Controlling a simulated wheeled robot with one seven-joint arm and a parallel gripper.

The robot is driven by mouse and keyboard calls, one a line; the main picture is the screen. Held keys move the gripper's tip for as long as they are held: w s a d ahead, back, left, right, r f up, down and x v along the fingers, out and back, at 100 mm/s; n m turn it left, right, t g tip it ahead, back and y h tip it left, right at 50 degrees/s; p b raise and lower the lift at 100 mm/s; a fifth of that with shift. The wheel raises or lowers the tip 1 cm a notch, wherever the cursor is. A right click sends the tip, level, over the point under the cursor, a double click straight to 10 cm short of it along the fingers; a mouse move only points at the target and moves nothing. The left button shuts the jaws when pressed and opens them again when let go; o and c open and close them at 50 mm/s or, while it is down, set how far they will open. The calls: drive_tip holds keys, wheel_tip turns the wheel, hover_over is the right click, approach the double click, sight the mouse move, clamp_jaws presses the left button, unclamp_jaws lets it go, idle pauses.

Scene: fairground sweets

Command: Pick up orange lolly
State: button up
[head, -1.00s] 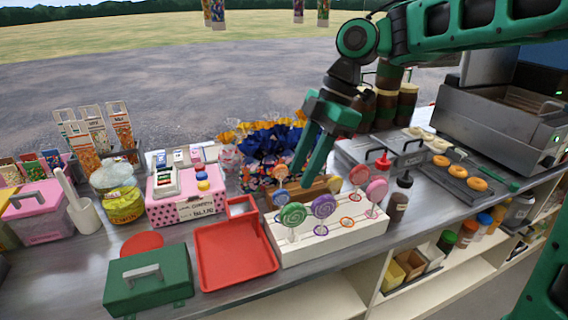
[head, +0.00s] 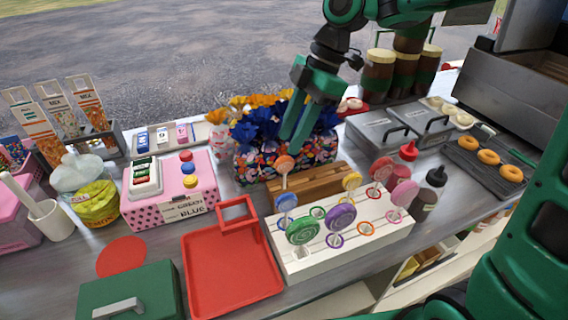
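The orange lolly (head: 284,164) stands upright on its stick by the left part of a wooden block (head: 318,180), behind the white lolly rack (head: 290,262). I cannot tell exactly what its stick rests in. My gripper (head: 292,138) hangs just above and behind the lolly head, in front of the blue and orange wrapped sweets. Its two fingers point down and are apart, with nothing seen between them. A small gap shows between the fingertips and the orange lolly.
The rack holds blue (head: 286,202), green (head: 303,230), purple (head: 339,216), yellow (head: 351,182), red (head: 382,169) and pink (head: 404,193) lollies close by. A red tray (head: 232,275) lies empty to the left. Wrapped sweets (head: 262,145) crowd behind the gripper.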

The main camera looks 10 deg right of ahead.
sight(285, 156)
drive_tip(key=shift+s+d+x, duration=0.15)
drive_tip(key=shift+x, duration=1.45)
drive_tip(key=shift+s+d+x, duration=0.1)
drive_tip(key=shift+s+x, duration=0.05)
drive_tip(key=shift+x, duration=1.5)
drive_tip(key=shift+c, duration=0.6)
clamp_jaws()
